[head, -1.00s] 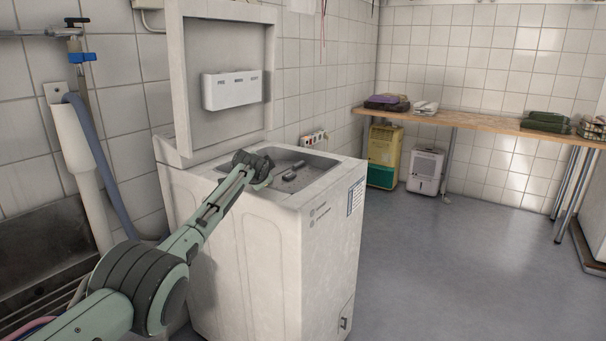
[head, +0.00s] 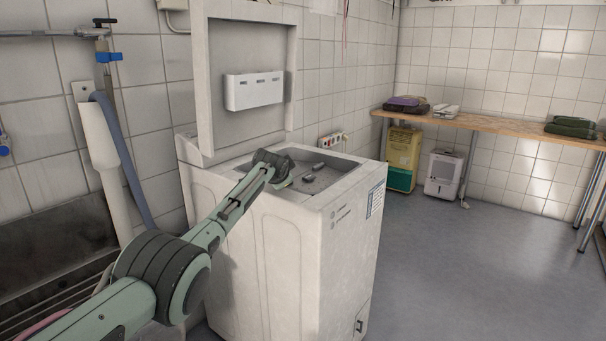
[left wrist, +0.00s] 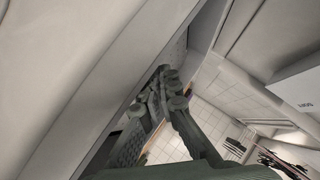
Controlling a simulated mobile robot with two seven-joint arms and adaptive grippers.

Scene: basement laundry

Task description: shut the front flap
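A white top-loading washing machine (head: 290,250) stands against the tiled wall, with its top lid (head: 245,60) raised upright. The top opening (head: 340,170) is uncovered and shows a grey interior with small dark grey parts (head: 310,178) in it. I cannot make out a front flap or its position there. My left arm reaches over the machine's left front edge, and my left gripper (head: 283,177) is at the opening's left side, mostly hidden behind my wrist. The left wrist view shows its dark green fingers (left wrist: 165,95) beside pale panels; their spread is unclear. My right gripper is out of view.
A dispenser tray (head: 254,91) is on the lid's inner side. A sink (head: 55,245), a pipe and a hose (head: 120,160) are at left. A wooden worktop (head: 480,123) runs along the back wall. The floor (head: 450,270) right of the machine is clear.

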